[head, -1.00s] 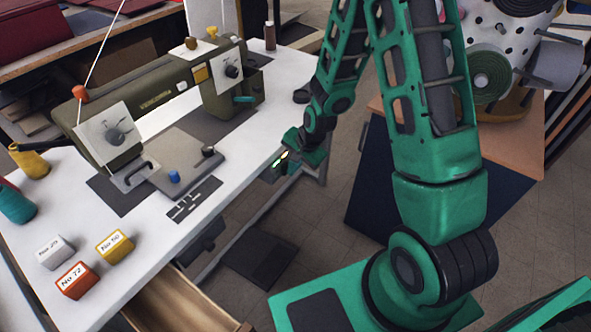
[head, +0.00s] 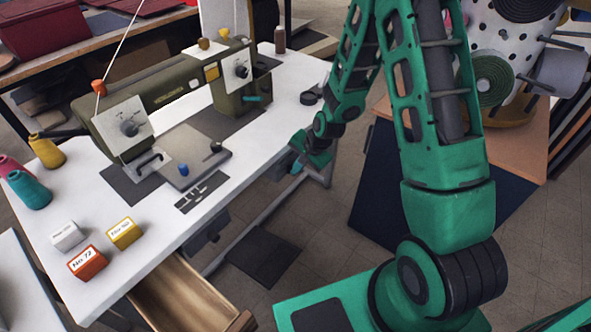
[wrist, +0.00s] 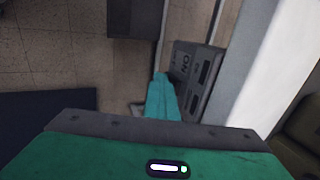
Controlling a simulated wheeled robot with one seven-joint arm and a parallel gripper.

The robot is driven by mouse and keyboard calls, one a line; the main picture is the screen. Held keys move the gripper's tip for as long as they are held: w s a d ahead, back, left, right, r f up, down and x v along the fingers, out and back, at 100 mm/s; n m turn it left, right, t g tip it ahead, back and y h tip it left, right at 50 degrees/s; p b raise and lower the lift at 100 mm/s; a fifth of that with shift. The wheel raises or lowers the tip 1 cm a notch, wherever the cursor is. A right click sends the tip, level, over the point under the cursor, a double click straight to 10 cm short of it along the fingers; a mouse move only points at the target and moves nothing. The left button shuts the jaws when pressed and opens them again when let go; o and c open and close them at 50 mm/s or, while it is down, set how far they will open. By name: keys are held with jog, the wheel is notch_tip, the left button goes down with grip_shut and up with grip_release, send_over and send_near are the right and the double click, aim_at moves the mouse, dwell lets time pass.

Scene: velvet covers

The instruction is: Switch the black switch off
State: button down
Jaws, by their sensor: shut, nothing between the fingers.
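My gripper (head: 297,163) hangs beside the long front edge of the white table in the head view, small and partly hidden by its own wrist. In the wrist view its teal fingers (wrist: 161,88) are shut together and empty. Just right of them is a grey switch box (wrist: 212,62) with a pale marking and dark inset rocker-like parts. One dark part (wrist: 204,72) looks like the black switch; its on or off position is too small to tell. The fingers overlap the box's left side in the picture; I cannot tell whether they touch it.
The white table (head: 130,255) carries an olive sewing machine (head: 160,98), thread cones and small labelled boxes. An open wooden drawer (head: 190,300) juts out below its front. A dark-sided bench (head: 400,190) stands to the right. Floor shows between them.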

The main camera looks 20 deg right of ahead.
jog(key=shift+w+a+r, duration=0.1)
jog(key=shift+w+r, duration=0.15)
jog(key=shift+r, duration=0.35)
jog(key=shift+w+r, duration=0.25)
jog(key=shift+r, duration=0.35)
jog(key=shift+s, duration=0.15)
jog(key=s+d+r, duration=0.4)
jog(key=s+r, duration=0.2)
jog(key=r, duration=0.3)
jog(key=shift+s+d+r, duration=0.15)
jog(key=shift+s+d, duration=0.05)
jog(key=shift+s, duration=0.1)
